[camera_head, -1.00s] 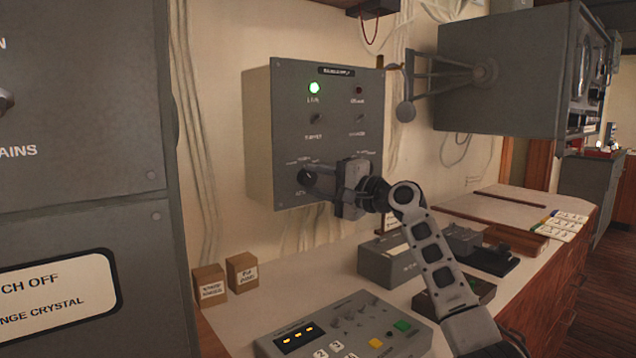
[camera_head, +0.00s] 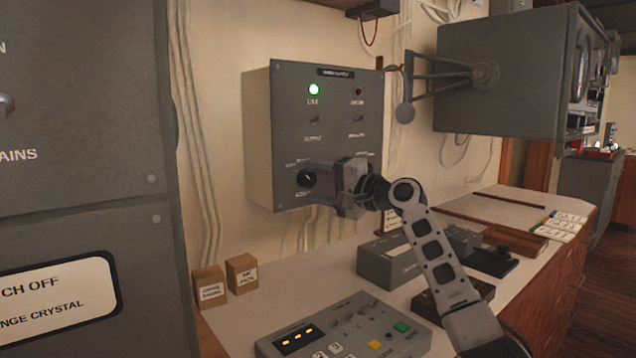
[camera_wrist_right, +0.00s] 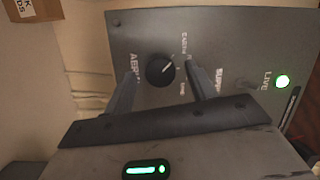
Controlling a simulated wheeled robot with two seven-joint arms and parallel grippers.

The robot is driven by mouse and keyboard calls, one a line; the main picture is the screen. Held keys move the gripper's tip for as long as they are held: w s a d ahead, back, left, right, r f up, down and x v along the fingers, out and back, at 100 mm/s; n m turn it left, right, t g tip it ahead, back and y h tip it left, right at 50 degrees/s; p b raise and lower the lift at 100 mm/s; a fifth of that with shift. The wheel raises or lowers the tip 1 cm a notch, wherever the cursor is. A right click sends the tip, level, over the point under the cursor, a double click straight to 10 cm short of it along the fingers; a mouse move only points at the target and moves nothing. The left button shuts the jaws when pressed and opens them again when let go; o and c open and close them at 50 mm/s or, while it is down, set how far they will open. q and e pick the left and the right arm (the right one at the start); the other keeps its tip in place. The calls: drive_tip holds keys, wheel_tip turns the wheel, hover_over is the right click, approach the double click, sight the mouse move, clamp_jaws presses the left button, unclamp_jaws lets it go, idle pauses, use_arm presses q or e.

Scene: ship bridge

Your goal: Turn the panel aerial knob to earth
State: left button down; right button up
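The black round aerial knob (camera_head: 306,178) is low on the left of the grey panel (camera_head: 290,120). In the right wrist view the knob (camera_wrist_right: 160,70) sits beside the word AERIAL, and its white mark slants up and right, roughly toward the label that reads like EARTH (camera_wrist_right: 183,42). My right gripper (camera_wrist_right: 161,72) is open, with one finger on each side of the knob and gaps visible between them. In the head view my right gripper (camera_head: 322,178) reaches the knob from the right and hides part of the panel's lower right. My left gripper is not in view.
The panel has a lit green lamp (camera_head: 314,89), a dark red lamp (camera_head: 358,92) and small switches. Below are two small boxes (camera_head: 242,273) and a control console (camera_head: 345,325) on the counter. A grey wall cabinet (camera_head: 505,75) juts out at right.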

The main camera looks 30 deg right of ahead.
drive_tip(key=shift+s, duration=0.1)
drive_tip(key=b+v, duration=0.3)
drive_tip(key=v, duration=1.2)
drive_tip(key=shift+s+d, duration=0.15)
drive_tip(key=shift+s, duration=0.2)
